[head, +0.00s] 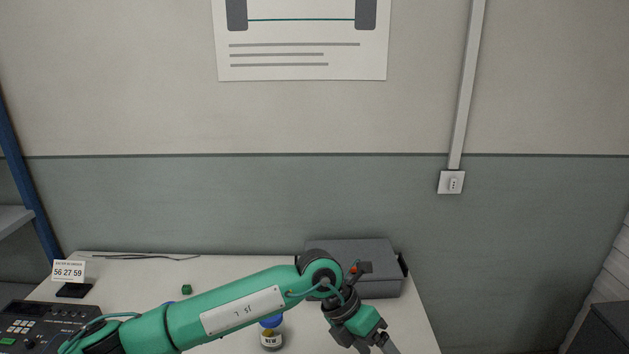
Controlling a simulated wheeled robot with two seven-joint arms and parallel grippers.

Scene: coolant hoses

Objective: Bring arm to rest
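My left arm, green with a white label, reaches in from the lower left across the table (236,268). Its wrist bends down in front of a dark grey box. My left gripper (376,347) is at the bottom edge, and its fingertips are cut off by the frame. I cannot tell whether it is open or shut, or whether it holds anything. My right arm and gripper are not in view. No coolant hose is clearly visible.
The dark grey box (380,282) stands at the table's back right. A blue-lidded jar (271,338) stands below my forearm. A small green block (187,289), a number card (69,271) and a black keypad device (35,325) are at left. A thin cable (150,257) lies along the back.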

